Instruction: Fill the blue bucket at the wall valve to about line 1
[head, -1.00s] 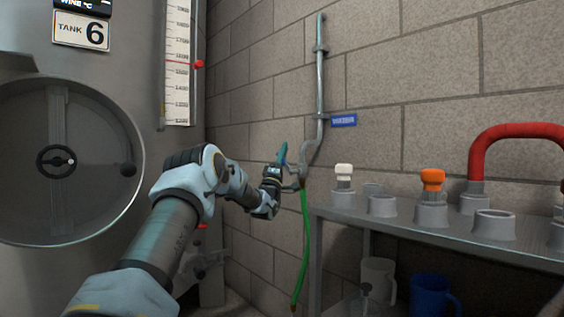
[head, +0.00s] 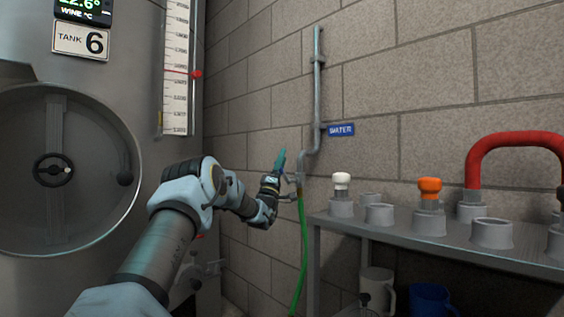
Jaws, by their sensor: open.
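The wall valve shows as a tap with a teal lever (head: 280,160) at the foot of a grey pipe (head: 317,80) on the block wall. A blue sign (head: 341,130) reading WATER hangs beside the pipe. A green hose (head: 304,245) runs down from the tap. My gripper (head: 287,188) is at the valve, just below the lever; its fingers are small and partly hidden, and I cannot tell whether they touch it. It is open. A blue bucket-like vessel with a handle (head: 430,298) stands under the bench, cut off by the bottom edge. Its fill lines do not show.
A metal bench (head: 430,243) at the right bears several grey fittings, a white-capped one (head: 341,190), an orange-capped one (head: 430,190) and a red hose (head: 520,140). A whitish jug (head: 377,285) stands beneath. Tank 6 (head: 90,240) fills the left.

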